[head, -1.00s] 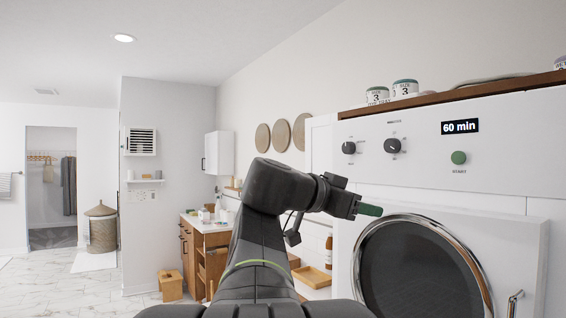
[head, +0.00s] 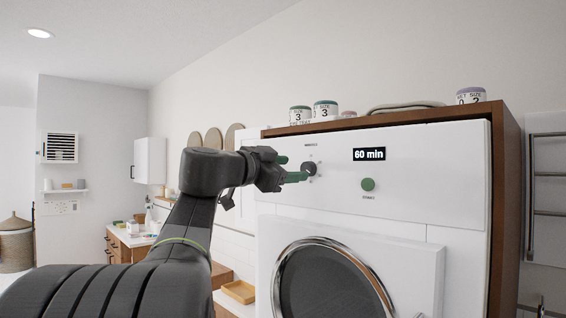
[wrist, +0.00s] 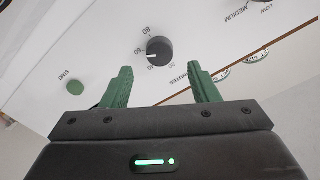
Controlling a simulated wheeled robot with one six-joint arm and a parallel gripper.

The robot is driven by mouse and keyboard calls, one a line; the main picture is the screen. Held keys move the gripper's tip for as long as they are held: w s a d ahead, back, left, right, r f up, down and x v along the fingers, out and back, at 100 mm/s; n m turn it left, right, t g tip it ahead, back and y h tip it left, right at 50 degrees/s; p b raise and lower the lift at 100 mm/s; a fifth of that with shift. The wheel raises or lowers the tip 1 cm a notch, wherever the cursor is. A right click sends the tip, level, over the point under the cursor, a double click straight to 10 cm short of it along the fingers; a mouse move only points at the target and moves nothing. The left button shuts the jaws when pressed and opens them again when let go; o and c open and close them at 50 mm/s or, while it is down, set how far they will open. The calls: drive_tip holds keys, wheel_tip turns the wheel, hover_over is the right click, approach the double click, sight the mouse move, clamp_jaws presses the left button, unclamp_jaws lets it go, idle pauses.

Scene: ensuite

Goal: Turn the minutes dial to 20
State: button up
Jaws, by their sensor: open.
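The minutes dial (head: 309,169) is a round black knob on the white control panel (head: 425,190). In the wrist view the dial (wrist: 159,50) stands between and just beyond the fingertips, its white mark pointing left near the 60. The display (head: 369,154) reads 60 min. My gripper (head: 293,168) has green fingers and is open and empty in front of the dial. In the wrist view my gripper (wrist: 160,70) has one finger on each side of the dial, apart from it.
A green start button (head: 368,184) is right of the dial. The round machine door (head: 330,285) is below. Several jars, one of them a labelled jar (head: 325,111), stand on the wooden top. A towel rail (head: 548,200) is at the far right. My arm hides the panel's left part.

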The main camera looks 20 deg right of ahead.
sight(305, 168)
drive_tip(key=shift+p+x, duration=0.65)
drive_tip(key=shift+x, duration=1.65)
drive_tip(key=c, duration=1)
